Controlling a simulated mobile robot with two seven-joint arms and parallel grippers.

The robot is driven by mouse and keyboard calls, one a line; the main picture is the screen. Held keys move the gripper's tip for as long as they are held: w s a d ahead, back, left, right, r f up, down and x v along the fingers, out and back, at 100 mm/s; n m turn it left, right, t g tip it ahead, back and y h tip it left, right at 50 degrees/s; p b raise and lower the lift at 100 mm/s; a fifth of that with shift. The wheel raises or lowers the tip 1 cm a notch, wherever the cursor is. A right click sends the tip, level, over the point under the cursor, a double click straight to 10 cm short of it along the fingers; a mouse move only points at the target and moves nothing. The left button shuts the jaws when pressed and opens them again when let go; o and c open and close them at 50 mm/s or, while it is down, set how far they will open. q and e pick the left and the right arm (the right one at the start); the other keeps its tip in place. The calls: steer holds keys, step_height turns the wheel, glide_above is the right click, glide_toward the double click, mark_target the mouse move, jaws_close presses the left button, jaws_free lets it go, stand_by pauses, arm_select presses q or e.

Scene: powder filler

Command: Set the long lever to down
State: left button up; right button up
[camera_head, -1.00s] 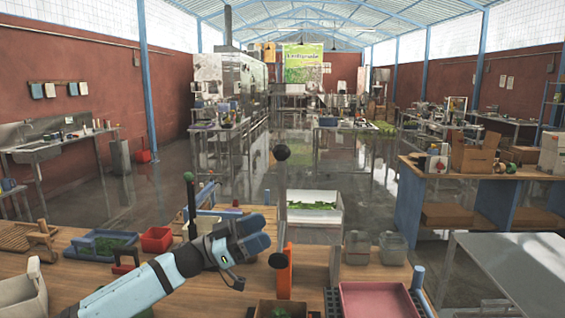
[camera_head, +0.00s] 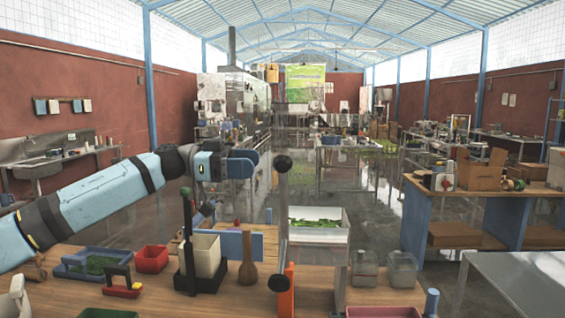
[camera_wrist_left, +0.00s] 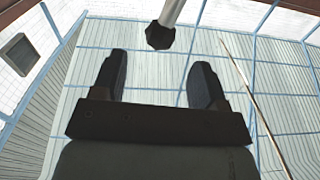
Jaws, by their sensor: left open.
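The long lever (camera_head: 284,205) is a grey bar with a black ball knob (camera_head: 283,163) on top. It stands upright behind an orange plate (camera_head: 290,275) at the front of the wooden bench. My left gripper (camera_head: 264,147) is raised at the end of the arm, just left of the knob; its fingers show small and poorly there. In the left wrist view the left gripper (camera_wrist_left: 161,80) is open and empty. The dark knob (camera_wrist_left: 160,37) on its grey rod shows beyond the fingertips, between their lines, apart from both. My right gripper is not in view.
A green-knobbed lever (camera_head: 187,215) stands on a black base beside a cream container (camera_head: 203,256). A red tray (camera_head: 151,259), a wooden paddle (camera_head: 248,268) and a lower black knob (camera_head: 278,283) are close by. Clear jars (camera_head: 402,270) stand right. Air above the bench is open.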

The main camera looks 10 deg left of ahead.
mark_target(283, 164)
arm_select(q)
steer(key=d, duration=0.7)
steer(key=shift+w+d+p, duration=0.15)
steer(key=shift+d+p, duration=0.1)
steer(key=shift+p, duration=0.1)
jaws_close()
steer(key=shift+f, duration=0.1)
